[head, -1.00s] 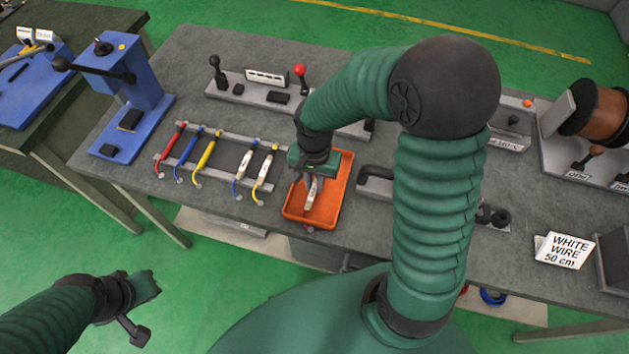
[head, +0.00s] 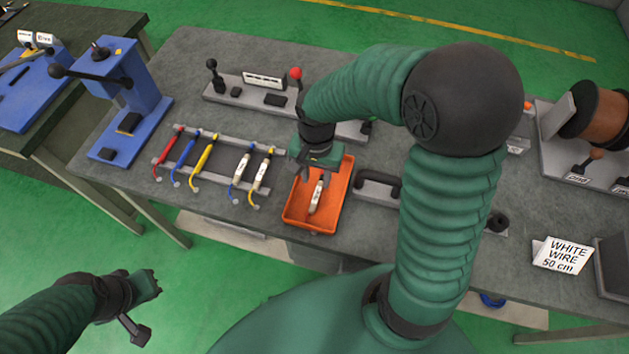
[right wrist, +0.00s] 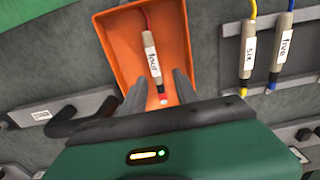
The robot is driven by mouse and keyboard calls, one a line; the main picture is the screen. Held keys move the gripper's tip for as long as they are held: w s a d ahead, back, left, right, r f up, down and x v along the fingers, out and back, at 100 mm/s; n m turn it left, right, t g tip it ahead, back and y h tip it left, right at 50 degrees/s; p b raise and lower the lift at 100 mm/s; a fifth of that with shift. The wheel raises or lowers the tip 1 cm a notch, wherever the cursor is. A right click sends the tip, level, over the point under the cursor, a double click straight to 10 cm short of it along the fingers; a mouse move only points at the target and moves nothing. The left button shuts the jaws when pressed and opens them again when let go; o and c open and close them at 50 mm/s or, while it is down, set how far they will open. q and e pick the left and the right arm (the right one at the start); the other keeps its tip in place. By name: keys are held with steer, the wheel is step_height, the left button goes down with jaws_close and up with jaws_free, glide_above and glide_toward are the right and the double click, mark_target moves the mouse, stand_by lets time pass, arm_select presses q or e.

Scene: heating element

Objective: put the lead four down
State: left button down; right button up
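Lead four (head: 317,195), with a pale body, a white label reading "four" and a red wire end, lies in the orange tray (head: 296,208). In the right wrist view, lead four (right wrist: 151,52) rests on the bottom of the tray (right wrist: 117,42). My right gripper (head: 318,166) is above the back part of the tray. In the right wrist view its two fingers (right wrist: 157,90) are spread apart, with nothing held between them. My left gripper (head: 150,300) hangs over the green floor at lower left, away from the table; its opening is unclear.
Left of the tray, a rack (head: 215,180) holds red, blue and yellow leads and two labelled leads, five (right wrist: 283,42) and six (right wrist: 249,48). A black handle (head: 378,183) stands right of the tray. A blue press (head: 135,110) and wire spool (head: 598,115) are farther off.

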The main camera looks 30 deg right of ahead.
step_height(320, 180, up, 8)
steer(key=p, duration=0.1)
steer(key=n+t, duration=0.3)
steer(key=n, duration=0.7)
glide_above(310, 210)
step_height(310, 210, down, 6)
steer(key=shift+f, duration=0.2)
steer(key=shift+s, duration=0.15)
steer(key=shift+d+f, duration=0.1)
